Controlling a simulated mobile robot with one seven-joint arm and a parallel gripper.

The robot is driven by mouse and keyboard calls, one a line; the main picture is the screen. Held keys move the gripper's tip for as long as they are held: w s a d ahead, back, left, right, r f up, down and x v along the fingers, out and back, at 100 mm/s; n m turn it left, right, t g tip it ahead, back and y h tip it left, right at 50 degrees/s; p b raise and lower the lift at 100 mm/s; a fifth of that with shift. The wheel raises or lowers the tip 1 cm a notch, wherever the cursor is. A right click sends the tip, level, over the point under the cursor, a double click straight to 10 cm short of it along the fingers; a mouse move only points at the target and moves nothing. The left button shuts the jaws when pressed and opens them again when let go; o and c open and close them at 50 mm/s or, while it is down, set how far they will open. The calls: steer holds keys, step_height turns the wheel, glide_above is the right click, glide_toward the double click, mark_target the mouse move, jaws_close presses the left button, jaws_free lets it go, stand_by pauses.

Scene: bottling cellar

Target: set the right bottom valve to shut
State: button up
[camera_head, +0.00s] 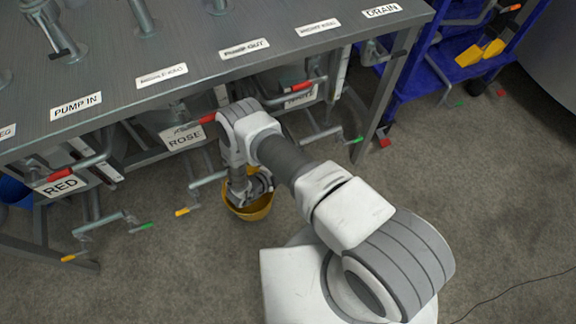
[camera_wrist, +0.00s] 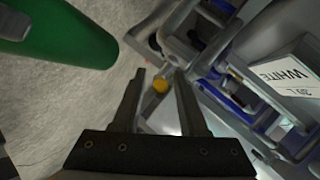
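The right group of pipework sits beneath the WHITE sign (camera_head: 300,97), which also shows in the wrist view (camera_wrist: 285,78). A red-tipped handle (camera_head: 302,85) is beside that sign, and a green-tipped handle (camera_head: 354,140) is lower to its right. My gripper (camera_head: 262,184) is low, in front of the bench, seen over a yellow bucket. In the wrist view my gripper (camera_wrist: 158,76) is open, with nothing held. A yellow handle end (camera_wrist: 160,86) shows in the gap between the fingers; I cannot tell its depth or whether they touch it. My arm hides part of the right pipework in the head view.
The yellow bucket (camera_head: 262,207) stands on the floor below my gripper. A large green rounded thing (camera_wrist: 65,30) is close in the wrist view. RED (camera_head: 61,186) and ROSE (camera_head: 184,137) pipework lie left. A blue rack (camera_head: 430,65) stands right.

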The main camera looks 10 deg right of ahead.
steer(key=shift+o, duration=0.3)
steer(key=p+v, duration=0.4)
steer(key=v, duration=1.3)
steer(key=shift+a+p, duration=0.2)
steer(key=shift+p, duration=0.1)
steer(key=shift+s+r, duration=0.1)
steer(key=shift+s, duration=0.05)
